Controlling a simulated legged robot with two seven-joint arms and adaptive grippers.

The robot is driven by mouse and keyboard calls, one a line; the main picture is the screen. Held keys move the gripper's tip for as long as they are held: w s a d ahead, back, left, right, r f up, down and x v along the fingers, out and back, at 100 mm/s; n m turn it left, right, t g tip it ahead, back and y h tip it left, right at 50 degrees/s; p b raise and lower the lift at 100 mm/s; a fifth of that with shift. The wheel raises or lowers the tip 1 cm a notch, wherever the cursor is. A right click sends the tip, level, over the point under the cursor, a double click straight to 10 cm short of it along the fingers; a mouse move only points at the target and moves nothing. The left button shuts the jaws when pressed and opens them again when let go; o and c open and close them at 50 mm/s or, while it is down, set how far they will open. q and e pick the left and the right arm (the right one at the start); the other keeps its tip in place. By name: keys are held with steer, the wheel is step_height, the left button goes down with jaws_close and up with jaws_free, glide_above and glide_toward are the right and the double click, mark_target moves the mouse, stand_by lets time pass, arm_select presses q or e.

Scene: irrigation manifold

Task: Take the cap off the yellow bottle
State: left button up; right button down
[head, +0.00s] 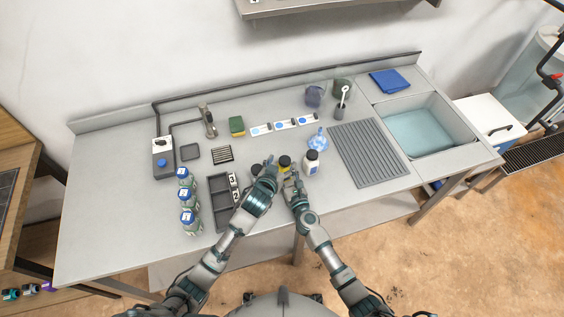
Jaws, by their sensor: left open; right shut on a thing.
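The yellow bottle (284,168) stands near the front middle of the counter, with its dark cap (284,160) on top. My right gripper (289,176) is at the bottle's front right side, shut on the bottle. My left gripper (271,166) is open just left of the bottle, close to cap height, and looks empty. My fingers hide the lower part of the bottle. Whether the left fingers touch the cap is too small to tell.
A white bottle with a dark cap (311,163) stands close on the right, and a blue-and-clear item (318,139) behind it. A dark round item (256,170) is left of my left gripper. A dark divided tray (220,188) and several blue-capped bottles (187,200) stand further left.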

arm_select(q)
steer(key=shift+w+d+f, duration=0.15)
steer(key=shift+w+f, duration=0.05)
steer(key=shift+w, duration=0.25)
jaws_close()
steer(key=shift+s+r, duration=0.1)
steer(key=shift+s, duration=0.05)
steer(key=shift+r, duration=0.2)
steer(key=shift+r, duration=0.9)
